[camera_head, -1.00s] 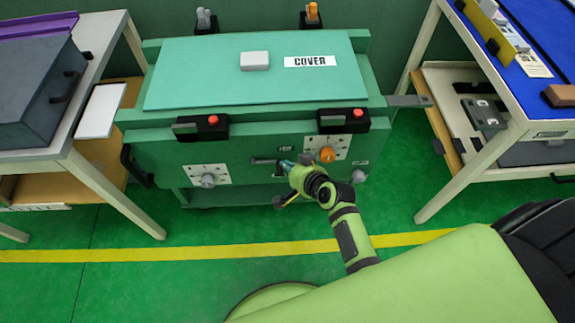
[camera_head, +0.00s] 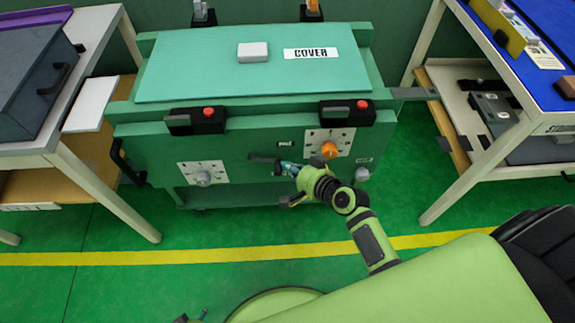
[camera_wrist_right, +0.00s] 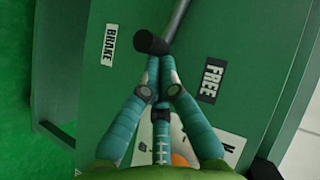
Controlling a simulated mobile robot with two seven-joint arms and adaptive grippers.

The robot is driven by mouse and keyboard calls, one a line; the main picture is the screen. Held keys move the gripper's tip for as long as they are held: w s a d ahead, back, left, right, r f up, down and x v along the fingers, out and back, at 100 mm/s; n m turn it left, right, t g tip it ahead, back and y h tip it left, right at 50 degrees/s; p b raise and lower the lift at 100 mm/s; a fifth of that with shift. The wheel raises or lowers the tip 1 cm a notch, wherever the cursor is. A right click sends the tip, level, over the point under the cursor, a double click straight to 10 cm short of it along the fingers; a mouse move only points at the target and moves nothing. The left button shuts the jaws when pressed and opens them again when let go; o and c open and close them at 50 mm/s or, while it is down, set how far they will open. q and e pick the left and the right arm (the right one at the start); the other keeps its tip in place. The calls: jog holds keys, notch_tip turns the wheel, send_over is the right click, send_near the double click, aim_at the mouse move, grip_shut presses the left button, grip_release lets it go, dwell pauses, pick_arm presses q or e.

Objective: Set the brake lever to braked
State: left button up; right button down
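The brake lever is a grey bar (camera_head: 263,158) on the front of the green cabinet. In the right wrist view its black end knob (camera_wrist_right: 152,42) lies between the BRAKE label (camera_wrist_right: 109,45) and the FREE label (camera_wrist_right: 212,80). My right gripper (camera_head: 283,166) is at the lever's right end. In the wrist view its teal fingers (camera_wrist_right: 160,68) are together, with their tips right at the knob. They look shut beside it rather than around it; contact is unclear. A small part of what seems my left gripper (camera_head: 193,318) shows at the bottom edge.
The cabinet carries a COVER panel (camera_head: 215,75), two black boxes with red buttons (camera_head: 208,112) (camera_head: 362,104), a grey knob (camera_head: 204,178) and an orange knob (camera_head: 329,150). Tables stand left (camera_head: 95,60) and right (camera_head: 470,175).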

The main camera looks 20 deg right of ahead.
pick_arm(q)
jog(key=w+d+r+t+h+b, duration=0.1)
jog(key=w+d+r+t+b, duration=0.2)
jog(key=r, duration=0.7)
jog(key=w+d+r+t+h+b, duration=0.1)
jog(key=w+d+r+t+b, duration=0.2)
jog(key=w+r+b, duration=0.5)
jog(key=w+d+r+t+h+b, duration=0.1)
jog(key=w+d+r+t+b, duration=0.2)
jog(key=r, duration=1.1)
jog(key=w+t+b, duration=0.1)
jog(key=w+b, duration=0.2)
jog(key=shift+w+d+m+t+b, duration=0.15)
jog(key=shift+d+m+t+b, duration=0.1)
jog(key=shift+m+t+b, duration=0.15)
pick_arm(e)
jog(key=f+m+t+y, duration=0.1)
jog(key=f, duration=0.1)
jog(key=a+f+m+t+y, duration=0.1)
jog(key=f+m+t+y, duration=0.1)
jog(key=f, duration=0.1)
jog(key=shift+w+a+f+m+y, duration=0.1)
jog(key=shift+w+a+m+y, duration=0.1)
jog(key=shift+m+y, duration=0.1)
pick_arm(q)
jog(key=shift+r, duration=0.15)
